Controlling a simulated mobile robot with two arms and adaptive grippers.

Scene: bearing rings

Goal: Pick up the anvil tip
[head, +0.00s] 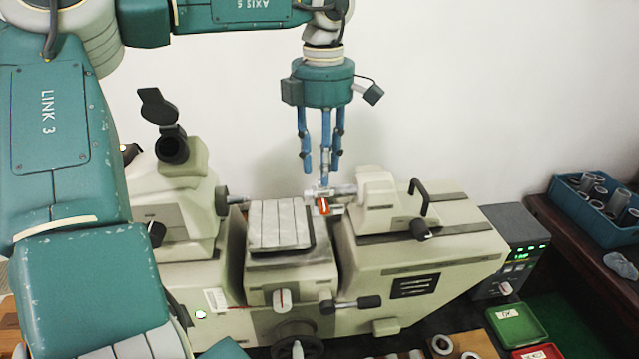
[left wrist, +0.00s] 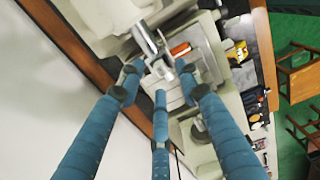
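My left gripper (head: 322,176) has three blue fingers pointing down above the measuring machine, at the inner end of its right-hand head. In the left wrist view the fingers (left wrist: 160,92) are spread apart, with nothing clearly held between them. A shiny metal spindle end (head: 343,191), which seems to carry the anvil tip, lies just below and beside the fingertips. It also shows in the left wrist view (left wrist: 161,66), just beyond the fingertips. I cannot tell the tip apart from the spindle, or whether a finger touches it. An orange-red part (head: 322,206) sits close by. My right gripper is out of view.
The machine has a left head with an eyepiece (head: 172,147), a grooved stage (head: 280,224) in the middle and a right head (head: 376,200) with a black handle. A blue bin of rings (head: 597,207), a green tray (head: 517,323) and a control box (head: 512,250) stand right.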

